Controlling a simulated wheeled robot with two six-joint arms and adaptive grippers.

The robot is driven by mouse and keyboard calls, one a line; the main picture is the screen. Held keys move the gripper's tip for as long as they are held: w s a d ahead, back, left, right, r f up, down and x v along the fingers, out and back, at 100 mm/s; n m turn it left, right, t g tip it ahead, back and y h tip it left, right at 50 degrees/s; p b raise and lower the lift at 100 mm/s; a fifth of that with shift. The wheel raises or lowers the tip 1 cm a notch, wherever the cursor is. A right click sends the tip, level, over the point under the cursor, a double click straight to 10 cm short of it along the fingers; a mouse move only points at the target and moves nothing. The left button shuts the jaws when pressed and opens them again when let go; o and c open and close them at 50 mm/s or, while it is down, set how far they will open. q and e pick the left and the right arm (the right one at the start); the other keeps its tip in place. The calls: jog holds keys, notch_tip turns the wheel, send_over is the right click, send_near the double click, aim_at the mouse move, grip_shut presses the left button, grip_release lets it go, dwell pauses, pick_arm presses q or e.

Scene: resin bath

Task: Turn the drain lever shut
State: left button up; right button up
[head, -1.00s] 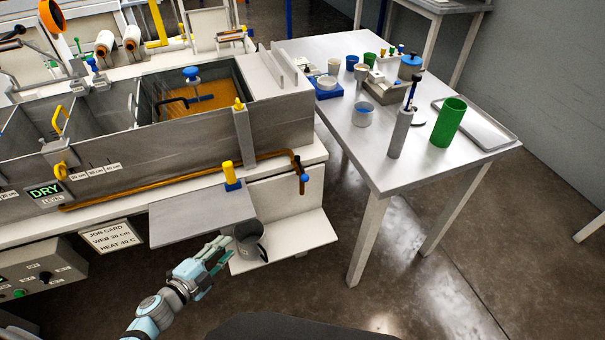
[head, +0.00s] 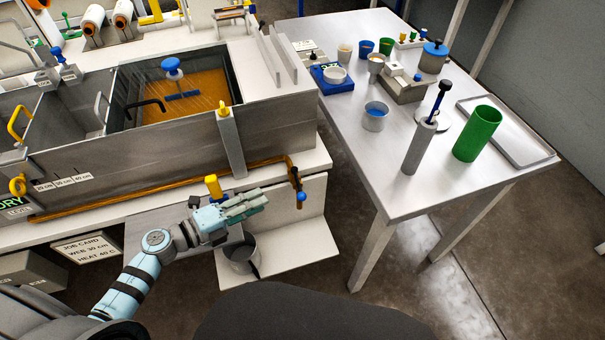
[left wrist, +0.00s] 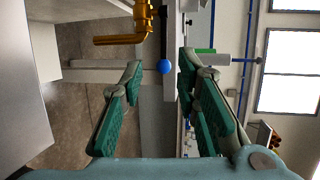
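The drain lever is a short dark bar with a blue ball knob (head: 302,196) at the right end of the copper-coloured drain pipe (head: 292,168). In the left wrist view the blue knob (left wrist: 165,66) appears between my fingertips, with the golden pipe end (left wrist: 120,39) beside it. My left gripper (head: 262,200) is open and empty, its fingers pointing right toward the knob. In the head view a gap shows between fingertips and knob. My right gripper is in neither view.
A yellow post (head: 213,187) rises close behind my left wrist. The resin bath (head: 150,150) is behind. A side table (head: 400,195) with cups stands right.

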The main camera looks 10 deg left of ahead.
pick_arm(q)
send_near(299, 185)
jog(key=x, duration=0.7)
jog(key=b+x, duration=0.1)
jog(key=x, duration=0.2)
jog(key=shift+f, duration=0.35)
jog(key=shift+r, duration=0.1)
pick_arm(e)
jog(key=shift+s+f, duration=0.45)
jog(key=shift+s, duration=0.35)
pick_arm(q)
grip_shut()
